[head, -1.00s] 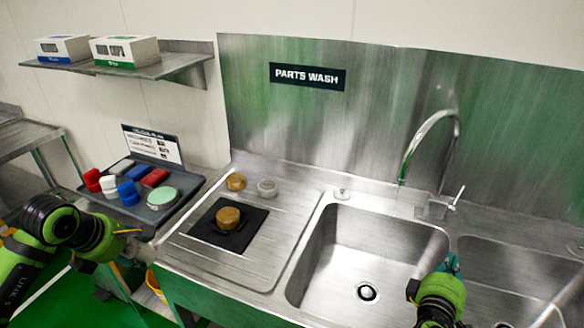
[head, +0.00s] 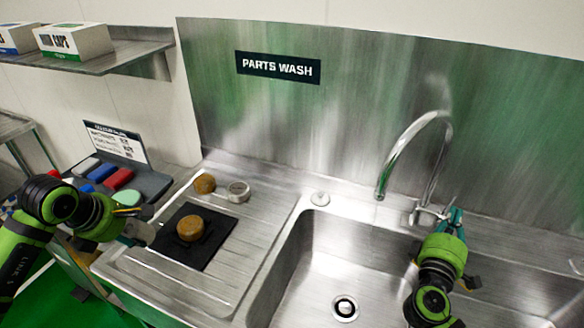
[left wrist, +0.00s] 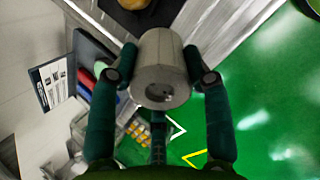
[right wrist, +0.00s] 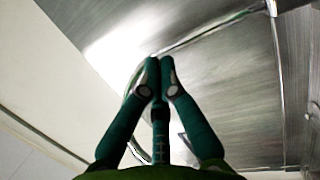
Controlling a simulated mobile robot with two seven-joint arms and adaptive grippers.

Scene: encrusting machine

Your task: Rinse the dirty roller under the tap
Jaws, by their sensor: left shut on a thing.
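My left gripper (left wrist: 160,75) is shut on a pale grey roller (left wrist: 160,62), a cylinder with a hole in its end. The roller is partly hidden in the head view (head: 137,232), left of the black mat. My right gripper (right wrist: 156,65) has its fingertips together with nothing visible between them. In the head view it is beside the base of the tap (head: 432,160); I cannot tell whether it touches the lever. No water shows under the spout. A brown-coated round part (head: 190,228) sits on the black mat (head: 213,250). The sink basin (head: 300,290) is empty.
Another brown part (head: 204,183) and a grey ring (head: 238,191) stand on the drainboard (head: 262,215) behind the mat. A small pale knob (head: 320,198) is behind the sink. A tray with coloured blocks (head: 150,185) is at left. Boxes stand on the shelf (head: 140,55).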

